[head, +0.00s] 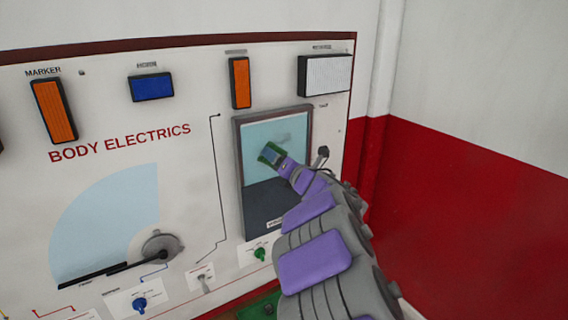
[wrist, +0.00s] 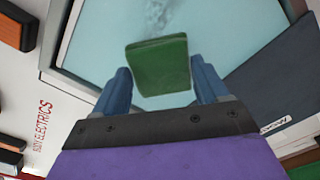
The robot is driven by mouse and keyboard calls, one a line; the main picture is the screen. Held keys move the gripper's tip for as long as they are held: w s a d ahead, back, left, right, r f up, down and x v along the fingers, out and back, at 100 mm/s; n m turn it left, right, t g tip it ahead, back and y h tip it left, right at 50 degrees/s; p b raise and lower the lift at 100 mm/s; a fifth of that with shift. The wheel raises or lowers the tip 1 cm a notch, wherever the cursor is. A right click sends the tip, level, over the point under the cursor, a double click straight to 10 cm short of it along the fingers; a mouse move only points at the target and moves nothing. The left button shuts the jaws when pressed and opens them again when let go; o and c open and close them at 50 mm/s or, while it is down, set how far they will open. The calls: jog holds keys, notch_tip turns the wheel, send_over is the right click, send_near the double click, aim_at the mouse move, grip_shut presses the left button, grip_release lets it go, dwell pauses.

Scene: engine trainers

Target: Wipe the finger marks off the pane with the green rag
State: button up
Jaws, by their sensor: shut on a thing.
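The pane (head: 259,138) is a light blue window in a grey frame on the upright white panel. A pale grey smudge (wrist: 158,14) shows on it in the wrist view, just beyond the rag, and faintly in the head view (head: 284,137). My gripper (wrist: 160,88) is shut on the green rag (wrist: 160,62), a folded block between the two blue fingers. In the head view the rag (head: 265,154) is in front of the pane, below and left of the smudge. I cannot tell whether it touches the glass.
The panel carries orange (head: 240,83), blue (head: 151,87) and white (head: 325,75) lamps above. A black knob (head: 322,152) is close right of the pane, beside my arm. A red and white wall (head: 470,190) stands at right.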

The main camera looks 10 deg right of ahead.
aim_at(264, 161)
jog(key=shift+s+a+b, duration=0.3)
jog(key=shift+a+b, duration=0.35)
jog(key=shift+a, duration=0.3)
jog(key=shift+s+a+b, duration=0.3)
jog(key=shift+a+b, duration=0.35)
jog(key=shift+a, duration=0.25)
jog(key=shift+r+p, duration=0.7)
jog(key=shift+r, duration=0.4)
jog(key=shift+w+d+f+p, duration=0.1)
jog(key=shift+w+d+p, duration=0.25)
jog(key=shift+d, duration=0.95)
jog(key=shift+w+d+p, duration=0.2)
jog(key=shift+w+d, duration=0.3)
jog(key=shift+d, duration=0.75)
jog(key=shift+w+d+f+p, duration=0.1)
jog(key=shift+w+d+p, duration=0.25)
jog(key=shift+d, duration=0.95)
jog(key=shift+w+d+r+p, duration=0.1)
jog(key=shift+w+d+p, duration=0.2)
jog(key=shift+d, duration=0.55)
jog(key=shift+w+d+r+p, duration=0.15)
jog(key=shift+w+d, duration=0.15)
jog(key=shift+d, duration=0.5)
jog(key=shift+w+d+f, duration=0.1)
jog(key=shift+d+f, duration=0.1)
jog(key=shift+d, duration=0.05)
jog(key=shift+b, duration=0.3)
